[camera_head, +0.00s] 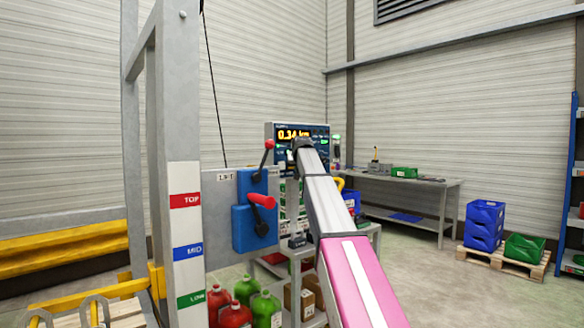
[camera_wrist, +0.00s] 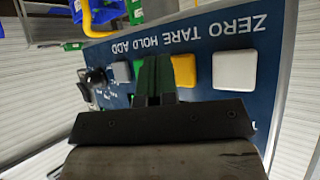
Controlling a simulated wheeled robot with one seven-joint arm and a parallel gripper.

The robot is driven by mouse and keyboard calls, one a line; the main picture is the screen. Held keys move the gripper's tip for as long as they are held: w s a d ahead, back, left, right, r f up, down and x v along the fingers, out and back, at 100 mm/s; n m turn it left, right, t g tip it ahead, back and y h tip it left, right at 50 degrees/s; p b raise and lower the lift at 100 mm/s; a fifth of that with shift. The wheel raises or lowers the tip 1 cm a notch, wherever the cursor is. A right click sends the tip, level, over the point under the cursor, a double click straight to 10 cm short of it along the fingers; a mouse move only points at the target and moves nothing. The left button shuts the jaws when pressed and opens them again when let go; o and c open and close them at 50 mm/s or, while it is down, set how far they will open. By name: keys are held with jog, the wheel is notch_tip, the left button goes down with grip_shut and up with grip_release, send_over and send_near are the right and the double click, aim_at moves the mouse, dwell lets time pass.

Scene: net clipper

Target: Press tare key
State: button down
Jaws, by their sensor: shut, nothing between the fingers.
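The scale's display panel (camera_head: 297,133) reads about 0.34 and stands behind my gripper in the head view. In the wrist view its blue key panel (camera_wrist: 215,48) appears upside down, with the labels ZERO, TARE, HOLD and ADD. The yellow tare key (camera_wrist: 185,70) lies between a large white key (camera_wrist: 234,69) at right and a green key (camera_wrist: 138,67) at left. My gripper (camera_wrist: 155,68) is shut and empty. Its dark green fingers point at the panel just left of the tare key and partly cover that area. Contact cannot be told.
A blue box with red-handled levers (camera_head: 256,214) is mounted left of my arm. A grey workbench (camera_head: 425,188) stands behind at right. Blue crates (camera_head: 484,224) and a green crate (camera_head: 524,248) sit on a pallet. Red and green jugs (camera_head: 248,290) stand low beside my arm.

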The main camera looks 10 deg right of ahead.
jog(key=shift+w, duration=0.1)
jog(key=shift+w+a, duration=0.2)
jog(key=shift+w, duration=0.05)
dwell(0.3)
jog(key=shift+w+a, duration=0.2)
jog(key=shift+w, duration=0.2)
dwell(0.7)
jog(key=shift+s+d, duration=0.1)
jog(key=shift+s, duration=0.1)
jog(key=shift+s+d, duration=0.3)
jog(key=shift+s, duration=0.25)
dwell(0.3)
jog(key=shift+s+d, duration=0.4)
jog(key=shift+s, duration=0.35)
jog(key=shift+s+d, duration=0.45)
jog(key=shift+s, duration=0.25)
jog(key=shift+s+d, duration=0.4)
jog(key=shift+s, duration=0.35)
